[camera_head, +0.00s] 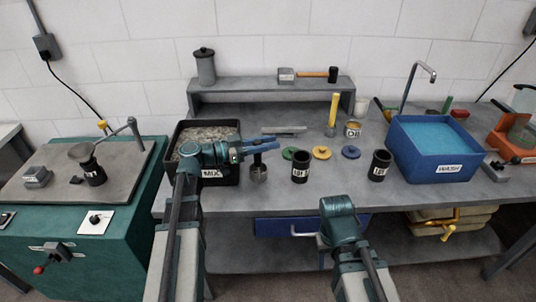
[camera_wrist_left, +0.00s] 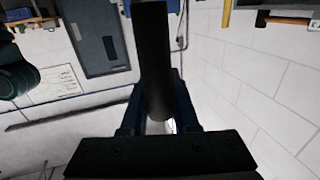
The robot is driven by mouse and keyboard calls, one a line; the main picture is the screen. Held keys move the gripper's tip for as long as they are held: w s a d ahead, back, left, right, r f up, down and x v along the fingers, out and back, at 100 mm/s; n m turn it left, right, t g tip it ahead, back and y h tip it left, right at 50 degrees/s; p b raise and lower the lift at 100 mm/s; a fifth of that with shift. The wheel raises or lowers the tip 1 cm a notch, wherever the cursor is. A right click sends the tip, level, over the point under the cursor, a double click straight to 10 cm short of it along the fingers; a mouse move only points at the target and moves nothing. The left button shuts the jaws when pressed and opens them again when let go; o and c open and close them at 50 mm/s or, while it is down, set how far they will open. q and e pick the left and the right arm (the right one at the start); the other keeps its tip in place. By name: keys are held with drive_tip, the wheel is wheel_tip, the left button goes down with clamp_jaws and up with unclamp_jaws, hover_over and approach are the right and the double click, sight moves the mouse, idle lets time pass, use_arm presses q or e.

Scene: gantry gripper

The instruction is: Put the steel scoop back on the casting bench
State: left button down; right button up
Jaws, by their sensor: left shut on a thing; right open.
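The steel scoop (camera_head: 259,174) hangs upright below my left gripper (camera_head: 268,150) in the head view, its steel cup down and its black handle up. My left gripper is shut on the black handle, which shows as a dark cylinder (camera_wrist_left: 153,60) between the fingers in the left wrist view. The scoop is over the front part of the casting bench (camera_head: 300,213), just right of the black tray; I cannot tell whether its cup touches the top. My right arm (camera_head: 338,206) is in front of the bench, but its gripper fingers do not show.
A black tray of grey material (camera_head: 212,173) stands left of the scoop. A black labelled cup (camera_head: 300,168) and a green disc (camera_head: 289,153) are close on its right. Farther right are a second black cup (camera_head: 379,166) and a blue water tub (camera_head: 434,150). A raised shelf (camera_head: 265,87) runs behind.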

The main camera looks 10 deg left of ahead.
use_arm(q)
drive_tip(key=shift+f+b, duration=0.85)
drive_tip(key=shift+f, duration=0.45)
use_arm(e)
drive_tip(key=shift+f, duration=1.35)
use_arm(q)
drive_tip(key=shift+f, duration=0.2)
drive_tip(key=c, duration=0.7)
unclamp_jaws()
use_arm(e)
drive_tip(key=shift+f, duration=0.15)
use_arm(q)
drive_tip(key=shift+r, duration=0.15)
drive_tip(key=v, duration=1.2)
use_arm(e)
drive_tip(key=shift+r, duration=0.2)
drive_tip(key=shift+a, duration=0.1)
